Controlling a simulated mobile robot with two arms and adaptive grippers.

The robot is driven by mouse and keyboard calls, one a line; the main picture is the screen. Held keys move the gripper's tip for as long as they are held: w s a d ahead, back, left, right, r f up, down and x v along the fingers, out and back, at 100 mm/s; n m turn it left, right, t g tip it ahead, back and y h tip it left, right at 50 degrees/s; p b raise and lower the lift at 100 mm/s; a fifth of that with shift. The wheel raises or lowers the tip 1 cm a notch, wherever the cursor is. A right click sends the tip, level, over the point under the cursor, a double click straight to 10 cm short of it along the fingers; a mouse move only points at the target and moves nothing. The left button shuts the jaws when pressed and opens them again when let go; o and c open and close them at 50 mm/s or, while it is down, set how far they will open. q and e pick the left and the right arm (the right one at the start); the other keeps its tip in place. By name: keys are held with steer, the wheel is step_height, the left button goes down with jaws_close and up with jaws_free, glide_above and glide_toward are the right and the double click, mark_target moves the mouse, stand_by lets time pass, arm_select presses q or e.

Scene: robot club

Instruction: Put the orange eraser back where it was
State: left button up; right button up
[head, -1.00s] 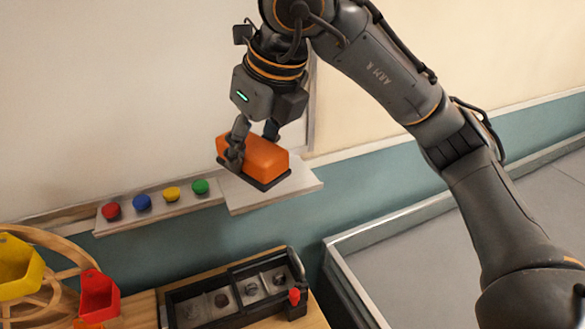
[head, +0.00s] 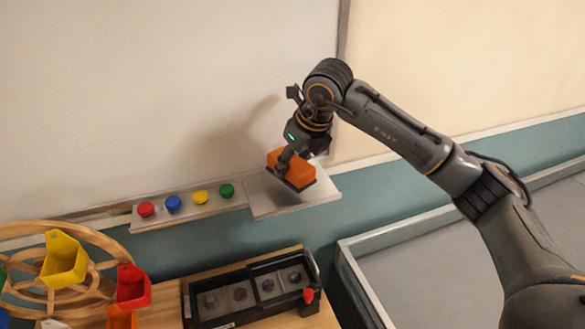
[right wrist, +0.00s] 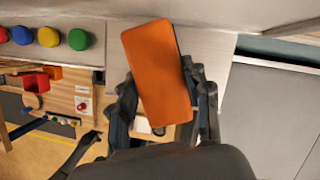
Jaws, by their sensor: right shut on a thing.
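The orange eraser (head: 292,168) is a block with a dark underside. My right gripper (head: 290,163) is shut on it. The eraser is over the right part of the pale shelf (head: 262,198) below the whiteboard (head: 150,100); whether it touches the shelf I cannot tell. In the right wrist view the eraser (right wrist: 157,75) sits between the two dark fingers of the right gripper (right wrist: 162,105), with the pale shelf (right wrist: 205,60) beneath it.
Red (head: 146,209), blue (head: 173,203), yellow (head: 199,197) and green (head: 227,191) round knobs line the ledge left of the shelf. Below stand a black tray (head: 250,290) on a wooden table and a wooden wheel (head: 30,260) with coloured buckets. A grey-topped surface (head: 430,260) lies at the right.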

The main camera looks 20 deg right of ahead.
step_height(320, 180, down, 2)
steer(key=shift+f+p, duration=0.15)
steer(key=shift+p, duration=0.6)
steer(key=shift+f, duration=0.25)
arm_select(q)
steer(key=shift+w+d+r, duration=0.1)
steer(key=shift+w+r, duration=0.1)
steer(key=shift+r, duration=0.85)
arm_select(e)
steer(key=shift+f, duration=0.1)
steer(key=shift+f+b, duration=0.15)
steer(key=shift+b, duration=0.2)
steer(key=o, duration=1.3)
arm_select(q)
steer(key=shift+f, duration=0.15)
arm_select(e)
steer(key=shift+o, duration=0.2)
